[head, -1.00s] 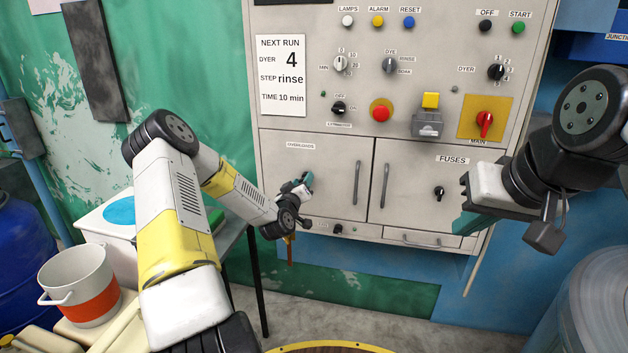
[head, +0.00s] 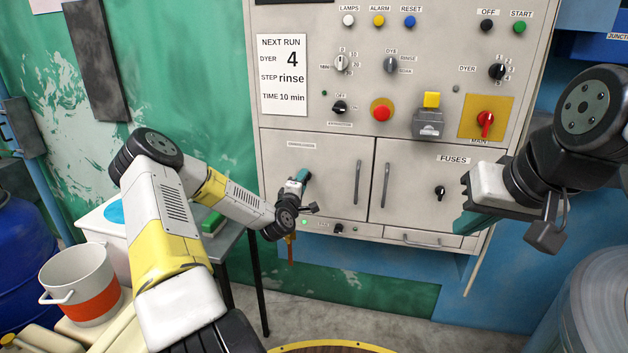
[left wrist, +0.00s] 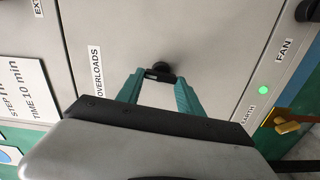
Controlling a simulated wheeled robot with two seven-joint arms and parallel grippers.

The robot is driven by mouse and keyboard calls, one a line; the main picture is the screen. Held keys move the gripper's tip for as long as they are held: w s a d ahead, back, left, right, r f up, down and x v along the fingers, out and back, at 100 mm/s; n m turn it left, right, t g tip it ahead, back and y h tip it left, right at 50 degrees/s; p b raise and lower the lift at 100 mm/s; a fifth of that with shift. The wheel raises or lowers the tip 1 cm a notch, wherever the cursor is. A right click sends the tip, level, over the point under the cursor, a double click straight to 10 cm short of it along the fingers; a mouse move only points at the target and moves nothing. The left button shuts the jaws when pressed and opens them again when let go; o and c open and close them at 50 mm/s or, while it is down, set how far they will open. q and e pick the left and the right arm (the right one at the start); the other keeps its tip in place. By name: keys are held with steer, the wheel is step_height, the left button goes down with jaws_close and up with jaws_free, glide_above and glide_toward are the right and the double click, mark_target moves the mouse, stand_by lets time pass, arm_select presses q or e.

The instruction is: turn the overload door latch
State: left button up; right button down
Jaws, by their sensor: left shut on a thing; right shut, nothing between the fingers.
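The overload door (head: 328,165) is the grey left-hand lower door of the cabinet, with a vertical handle on its right side. It reads OVERLOADS in the left wrist view (left wrist: 120,50). Its latch (left wrist: 161,68) is a small black knob on the door face, between the tips of my left gripper (left wrist: 160,77), which is shut on it. In the head view my left gripper (head: 303,176) is at the door's left part and hides the latch. The door looks closed. My right gripper (head: 464,222) is shut and empty in front of the fuses door.
The fuses door (head: 408,165) with its black latch (head: 439,192) is to the right. A red main switch (head: 485,120) and several knobs are above. A green lamp (left wrist: 264,90) glows below the door. A bucket (head: 80,285) stands at the left.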

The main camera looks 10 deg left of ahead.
arm_select(q)
steer(key=shift+f+n, duration=0.15)
steer(key=shift+n, duration=0.45)
steer(key=o, duration=1.4)
steer(key=s, duration=0.7)
steer(key=shift+s+a, duration=0.1)
steer(key=shift+s, duration=0.3)
